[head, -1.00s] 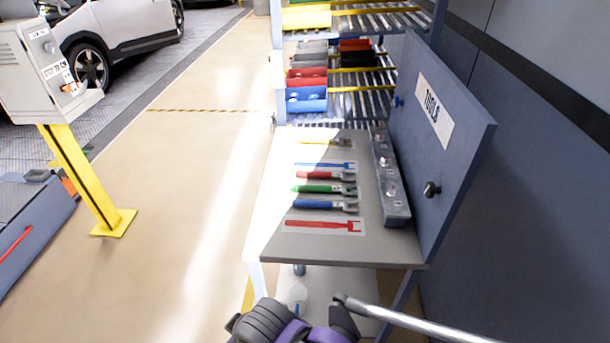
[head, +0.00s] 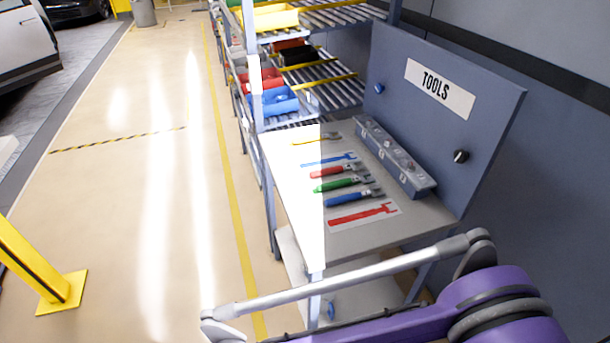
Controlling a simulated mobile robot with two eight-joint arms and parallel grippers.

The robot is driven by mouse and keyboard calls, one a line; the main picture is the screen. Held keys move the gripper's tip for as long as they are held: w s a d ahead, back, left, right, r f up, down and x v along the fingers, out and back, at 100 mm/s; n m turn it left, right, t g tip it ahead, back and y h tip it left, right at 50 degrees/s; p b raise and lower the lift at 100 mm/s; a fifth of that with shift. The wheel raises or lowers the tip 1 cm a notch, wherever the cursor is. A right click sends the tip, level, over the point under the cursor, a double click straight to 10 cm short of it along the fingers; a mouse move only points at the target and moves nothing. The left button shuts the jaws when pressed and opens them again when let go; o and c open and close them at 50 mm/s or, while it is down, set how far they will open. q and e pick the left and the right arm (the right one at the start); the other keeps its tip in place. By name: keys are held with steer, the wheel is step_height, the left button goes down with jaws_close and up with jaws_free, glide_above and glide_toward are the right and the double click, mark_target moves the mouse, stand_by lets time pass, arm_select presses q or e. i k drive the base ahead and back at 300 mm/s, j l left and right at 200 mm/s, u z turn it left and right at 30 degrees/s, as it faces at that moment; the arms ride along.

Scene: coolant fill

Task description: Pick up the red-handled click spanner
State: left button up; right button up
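The red-handled spanner (head: 331,172) lies on the tool bench (head: 420,218), its handle to the left and its dark head to the right. A green-handled spanner (head: 334,186) and a blue-handled spanner (head: 346,199) lie just nearer, roughly parallel to it. A flat red spanner outline (head: 360,215) is marked on a pale patch at the near end. A flat blue outline (head: 327,161) lies just beyond the red-handled spanner. My purple and silver arm links cross the bottom right, in front of the bench's lower part. Neither of my grippers shows.
A grey box with knobs (head: 395,157) runs along the bench's right side, before the upright TOOLS board (head: 470,140). A yellow tool (head: 310,141) lies farther back. A bin rack (head: 330,95) stands beyond. Open floor (head: 130,220) is at left; a yellow post (head: 35,265) stands there.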

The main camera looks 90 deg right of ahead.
mark_target(332, 170)
steer(key=i+l+z, duration=0.1)
steer(key=i+z, duration=0.2)
steer(key=z, duration=0.2)
steer(key=i+z, duration=0.3)
steer(key=z, duration=0.2)
steer(key=i+j+z, duration=0.15)
steer(key=i+z, duration=0.15)
steer(key=z, duration=0.2)
steer(key=i+l+z, duration=0.15)
steer(key=i+z, duration=0.15)
steer(key=z, duration=0.2)
steer(key=i+z, duration=0.7)
steer(key=z, duration=0.25)
steer(key=i+z, duration=0.15)
steer(key=z, duration=0.25)
steer(key=i+z, duration=0.2)
steer(key=z, duration=0.2)
steer(key=i+j+z, duration=0.1)
steer(key=z, duration=0.25)
steer(key=i+j+z, duration=0.15)
steer(key=z, duration=0.25)
steer(key=i+l+z, duration=0.2)
steer(key=i+z, duration=0.2)
steer(key=i+l, duration=0.1)
